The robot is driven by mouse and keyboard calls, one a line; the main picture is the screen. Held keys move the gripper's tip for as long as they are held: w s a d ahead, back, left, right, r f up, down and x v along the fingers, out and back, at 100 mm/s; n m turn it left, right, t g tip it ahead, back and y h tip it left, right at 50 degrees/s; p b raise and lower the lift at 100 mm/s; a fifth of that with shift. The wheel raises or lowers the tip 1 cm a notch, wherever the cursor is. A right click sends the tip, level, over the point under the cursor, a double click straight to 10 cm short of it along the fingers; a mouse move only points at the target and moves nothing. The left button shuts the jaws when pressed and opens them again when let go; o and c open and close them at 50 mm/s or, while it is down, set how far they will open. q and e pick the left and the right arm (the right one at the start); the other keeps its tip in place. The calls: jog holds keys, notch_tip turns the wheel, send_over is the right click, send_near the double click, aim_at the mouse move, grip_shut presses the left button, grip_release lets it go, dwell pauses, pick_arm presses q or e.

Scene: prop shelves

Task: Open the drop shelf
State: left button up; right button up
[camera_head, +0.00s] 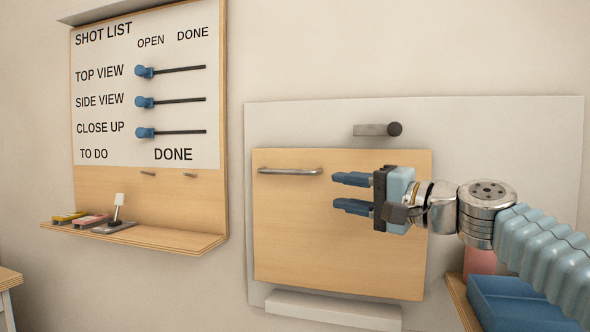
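The drop shelf is a light wooden panel (310,235) standing upright against a white backing board (480,130). A metal bar handle (290,171) is fixed near its top left edge. A grey latch with a dark round knob (378,129) sits on the board just above the panel's top edge. My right gripper (352,193) is in front of the panel's right part, its blue fingers spread apart and pointing left toward the handle. Nothing is between the fingers, and they are apart from the handle. My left gripper is not in view.
A shot list board (145,120) with several blue sliders hangs at the left. Its ledge (140,236) holds small items. A white ledge (333,310) juts below the panel. A blue box (515,300) stands at the lower right, below my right arm.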

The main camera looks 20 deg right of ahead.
aim_at(296, 173)
jog(key=shift+y, duration=0.3)
jog(key=p+x, duration=0.1)
jog(key=x, duration=0.3)
jog(key=r+p+x, duration=0.1)
jog(key=x, duration=0.8)
jog(key=shift+d+r+p, duration=0.1)
jog(key=shift+r+p, duration=0.3)
jog(key=shift+s, duration=0.1)
grip_shut()
